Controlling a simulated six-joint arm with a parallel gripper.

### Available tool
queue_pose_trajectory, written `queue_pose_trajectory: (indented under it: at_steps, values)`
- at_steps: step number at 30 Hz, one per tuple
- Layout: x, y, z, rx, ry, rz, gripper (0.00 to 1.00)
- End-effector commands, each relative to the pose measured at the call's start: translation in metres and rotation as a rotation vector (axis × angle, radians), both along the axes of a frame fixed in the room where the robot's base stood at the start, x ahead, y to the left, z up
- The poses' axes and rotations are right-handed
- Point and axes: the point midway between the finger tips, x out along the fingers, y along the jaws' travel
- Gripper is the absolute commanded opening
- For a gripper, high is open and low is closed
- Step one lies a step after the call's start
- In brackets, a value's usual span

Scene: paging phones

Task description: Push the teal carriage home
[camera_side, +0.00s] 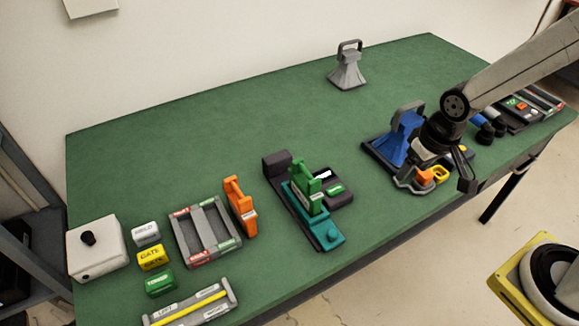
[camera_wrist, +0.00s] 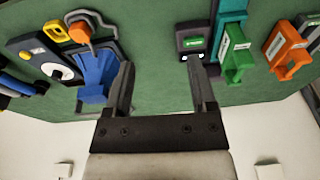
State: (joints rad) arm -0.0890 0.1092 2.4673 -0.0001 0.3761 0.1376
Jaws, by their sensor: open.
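The teal carriage (camera_side: 329,237) sits on a dark rail base at the middle of the table in the side view, with a green upright piece (camera_side: 311,187) standing on it. In the wrist view the teal carriage (camera_wrist: 230,18) shows at the top right, partly hidden by the green piece (camera_wrist: 234,58). My gripper (camera_side: 464,172) is open and empty, over the table's right part beside the blue piece and well to the right of the carriage. Its two fingers (camera_wrist: 161,82) are spread in the wrist view, with green table top between them.
A blue piece (camera_side: 397,135) stands in a dark tray close to my gripper. An orange piece (camera_side: 240,207) and a grey slotted frame (camera_side: 205,233) lie left of the carriage. A grey handled block (camera_side: 348,70) stands at the back.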

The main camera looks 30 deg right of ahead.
Motion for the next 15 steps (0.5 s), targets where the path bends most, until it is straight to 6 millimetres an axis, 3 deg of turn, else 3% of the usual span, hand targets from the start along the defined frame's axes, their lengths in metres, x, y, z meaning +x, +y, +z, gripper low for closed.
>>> queue_pose_trajectory:
  at_steps: [9,15]
  values:
    - [0.032,0.073,-0.036,0.022,0.106,-0.096,0.72]
    - [0.039,0.119,-0.062,0.015,0.16,-0.163,0.72]
